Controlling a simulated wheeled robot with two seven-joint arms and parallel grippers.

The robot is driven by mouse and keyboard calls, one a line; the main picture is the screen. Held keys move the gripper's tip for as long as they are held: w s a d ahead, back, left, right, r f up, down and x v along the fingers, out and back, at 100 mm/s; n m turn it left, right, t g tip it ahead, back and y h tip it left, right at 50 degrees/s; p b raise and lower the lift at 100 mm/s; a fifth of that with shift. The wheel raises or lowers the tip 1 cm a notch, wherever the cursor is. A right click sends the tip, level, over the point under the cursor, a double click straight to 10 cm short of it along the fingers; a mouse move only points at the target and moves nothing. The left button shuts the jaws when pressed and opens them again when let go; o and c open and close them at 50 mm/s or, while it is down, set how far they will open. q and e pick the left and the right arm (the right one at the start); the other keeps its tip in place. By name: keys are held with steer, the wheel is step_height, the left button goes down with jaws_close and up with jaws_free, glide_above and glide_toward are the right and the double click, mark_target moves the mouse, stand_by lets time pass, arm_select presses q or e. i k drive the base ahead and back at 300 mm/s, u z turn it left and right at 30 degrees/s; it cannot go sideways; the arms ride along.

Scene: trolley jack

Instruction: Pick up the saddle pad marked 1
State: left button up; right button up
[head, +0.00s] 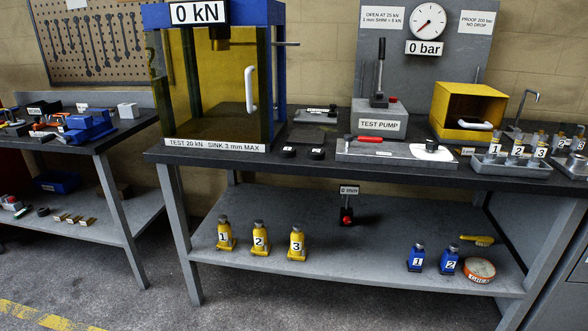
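Two small round black pads lie flat on the dark top of the middle bench, just right of the press. One is the left black pad (287,152) and the other is the right black pad (317,154). Each seems to carry a small pale label, too small to read, so I cannot tell which is marked 1. They lie apart from each other with nothing on them. Neither of my grippers is in the head view.
The press (212,70) with its yellow guard and white handle stands left of the pads. A grey plate with a red-handled tool (369,139) lies to their right. Numbered yellow jacks (259,238) and blue jacks (417,258) stand on the lower shelf (345,263).

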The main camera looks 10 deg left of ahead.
mark_target(284, 152)
steer(key=u, duration=0.6)
steer(key=i, duration=1.55)
steer(key=z, duration=0.6)
